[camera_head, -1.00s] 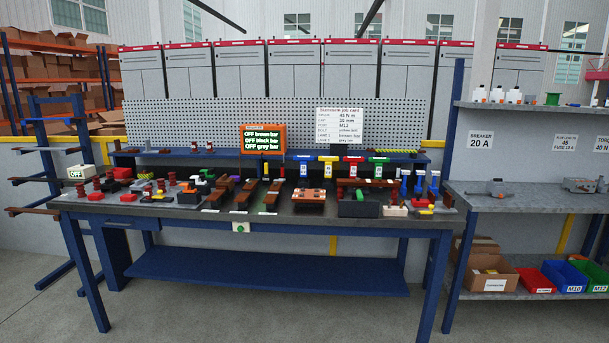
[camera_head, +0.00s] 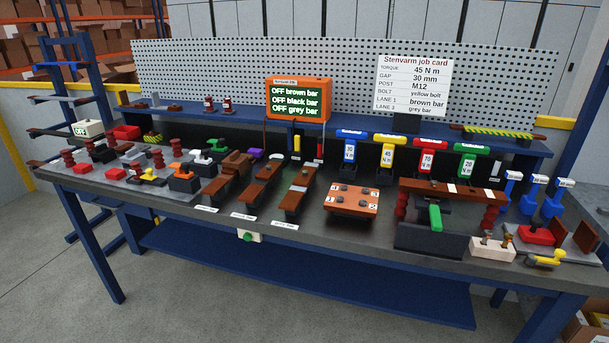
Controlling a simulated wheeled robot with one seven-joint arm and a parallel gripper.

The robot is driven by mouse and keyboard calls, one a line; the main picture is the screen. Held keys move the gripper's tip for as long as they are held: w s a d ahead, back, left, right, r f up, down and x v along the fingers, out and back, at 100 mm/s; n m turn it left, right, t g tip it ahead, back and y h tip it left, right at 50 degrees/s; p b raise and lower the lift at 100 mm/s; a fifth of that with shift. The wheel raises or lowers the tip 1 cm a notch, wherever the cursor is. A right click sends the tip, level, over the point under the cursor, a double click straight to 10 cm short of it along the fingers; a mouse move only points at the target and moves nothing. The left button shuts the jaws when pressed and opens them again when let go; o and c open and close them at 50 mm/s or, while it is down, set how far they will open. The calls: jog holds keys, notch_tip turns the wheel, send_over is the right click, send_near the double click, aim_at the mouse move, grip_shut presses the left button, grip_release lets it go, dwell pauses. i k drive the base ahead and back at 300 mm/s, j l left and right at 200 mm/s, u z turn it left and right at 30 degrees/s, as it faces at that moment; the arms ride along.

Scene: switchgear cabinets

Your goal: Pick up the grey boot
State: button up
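No part of my gripper shows in the head view. Three brown bars lie side by side on the dark workbench (camera_head: 350,240), each with a small label in front. The left bar (camera_head: 217,189) carries a brown block, and the middle bar (camera_head: 249,197) has small pale and dark pieces on it. The right bar (camera_head: 292,203) has a small greyish piece (camera_head: 301,187) on it. I cannot tell whether this is the grey boot. A purple piece (camera_head: 255,154) sits behind the bars. No other piece is clearly a grey boot at this size.
An orange screen (camera_head: 298,99) reads OFF for the brown, black and grey bars. A job card (camera_head: 414,85) stands at the back. Coloured torque tools hang along the rear shelf. A numbered orange block (camera_head: 351,201) and a dark fixture (camera_head: 430,239) stand right of the bars. Floor in front is clear.

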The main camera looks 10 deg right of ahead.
aim_at(132, 155)
jog(key=u, duration=0.25)
jog(key=i+u, duration=0.75)
